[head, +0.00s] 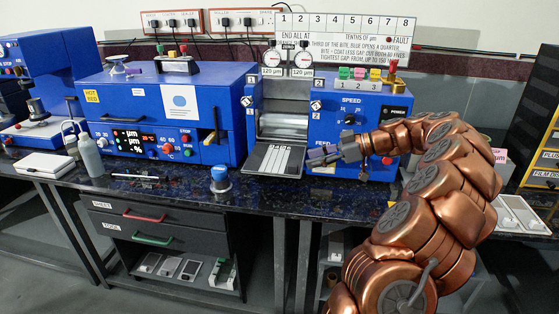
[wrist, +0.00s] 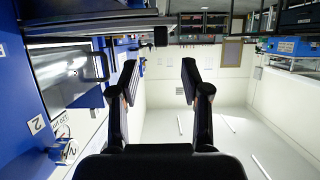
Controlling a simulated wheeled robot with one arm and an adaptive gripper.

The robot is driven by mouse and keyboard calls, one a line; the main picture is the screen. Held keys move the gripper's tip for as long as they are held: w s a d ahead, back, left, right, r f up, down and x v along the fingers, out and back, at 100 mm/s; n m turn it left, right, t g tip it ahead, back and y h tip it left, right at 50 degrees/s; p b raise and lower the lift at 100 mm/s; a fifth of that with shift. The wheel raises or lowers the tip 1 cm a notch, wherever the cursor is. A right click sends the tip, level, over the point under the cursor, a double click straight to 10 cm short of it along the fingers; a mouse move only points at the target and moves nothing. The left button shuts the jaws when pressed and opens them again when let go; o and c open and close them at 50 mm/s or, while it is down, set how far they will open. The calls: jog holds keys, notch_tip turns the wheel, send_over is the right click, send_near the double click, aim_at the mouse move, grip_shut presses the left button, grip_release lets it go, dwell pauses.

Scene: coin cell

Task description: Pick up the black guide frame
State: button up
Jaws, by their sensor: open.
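I cannot pick out the black guide frame with certainty. In the wrist view, a thin black U-shaped bracket (wrist: 104,66) stands out beside the bright roller area of the blue machine, left of my fingers; I cannot tell if it is the frame. My gripper (head: 322,155) is in front of the blue machine (head: 362,112) with the dials, just right of its sloping striped plate (head: 272,160). In the wrist view my gripper (wrist: 159,80) has its two black fingers wide apart, with nothing between them.
A blue-capped container (head: 220,178) stands near the bench's front edge. A blue oven-like machine (head: 165,115) stands to the left, with a grey bottle (head: 90,155) before it. Under the bench are drawers (head: 150,222) and a shelf with small flat items. The dark bench between is mostly clear.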

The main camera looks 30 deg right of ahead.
aim_at(296, 165)
jog(key=shift+f+p+x, duration=0.15)
jog(key=shift+p+x, duration=0.15)
jog(key=shift+x, duration=1.1)
jog(key=shift+f+p+x, duration=0.15)
jog(key=shift+p+x, duration=0.1)
jog(key=shift+x, duration=1.15)
jog(key=shift+s, duration=0.15)
jog(key=shift+c, duration=0.4)
grip_shut()
